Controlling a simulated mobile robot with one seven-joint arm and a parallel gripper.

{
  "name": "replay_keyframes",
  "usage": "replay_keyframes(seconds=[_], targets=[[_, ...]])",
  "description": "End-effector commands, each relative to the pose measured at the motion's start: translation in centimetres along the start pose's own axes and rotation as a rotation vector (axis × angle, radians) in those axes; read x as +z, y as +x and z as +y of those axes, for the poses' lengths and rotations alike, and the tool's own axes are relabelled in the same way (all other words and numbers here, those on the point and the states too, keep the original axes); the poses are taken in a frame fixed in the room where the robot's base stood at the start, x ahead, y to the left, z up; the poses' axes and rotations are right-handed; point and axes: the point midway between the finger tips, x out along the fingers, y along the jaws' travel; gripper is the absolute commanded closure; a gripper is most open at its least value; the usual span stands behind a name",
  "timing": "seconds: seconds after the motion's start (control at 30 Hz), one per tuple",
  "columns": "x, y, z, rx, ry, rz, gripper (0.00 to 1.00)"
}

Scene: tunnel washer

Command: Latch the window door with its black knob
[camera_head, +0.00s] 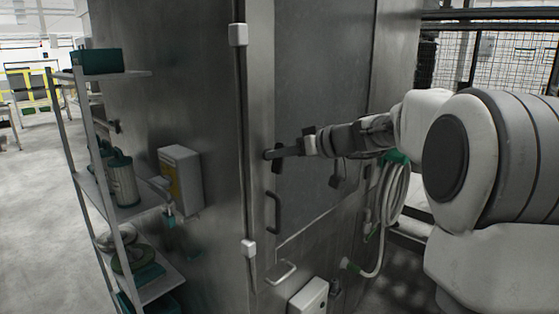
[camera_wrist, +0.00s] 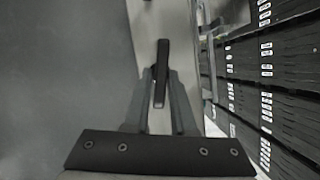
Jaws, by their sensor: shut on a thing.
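The window door (camera_head: 325,85) is a grey panel set in the steel cabinet and looks flush with its frame, though I cannot tell whether it is fully closed. My gripper (camera_head: 275,153) reaches in from the right at the door's left edge. In the wrist view my gripper (camera_wrist: 161,88) has its two grey fingers closed on either side of the black knob (camera_wrist: 162,60), an elongated bar that sticks out past the fingertips. In the head view the knob (camera_head: 277,164) is small, dark and partly hidden by the fingers.
A black pull handle (camera_head: 273,212) sits below the knob. White hinge-like blocks (camera_head: 238,35) line the frame's left. A shelf rack (camera_head: 100,190) with canisters stands left. A coiled hose (camera_head: 392,200) hangs to the right, below my arm.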

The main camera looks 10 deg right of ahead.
Motion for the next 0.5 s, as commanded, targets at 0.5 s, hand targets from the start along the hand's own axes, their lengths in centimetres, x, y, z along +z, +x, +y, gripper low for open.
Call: replay_keyframes(seconds=[0.5], targets=[[0.35, 0.16, 0.67, -0.189, 0.454, 0.001, 1.0]])
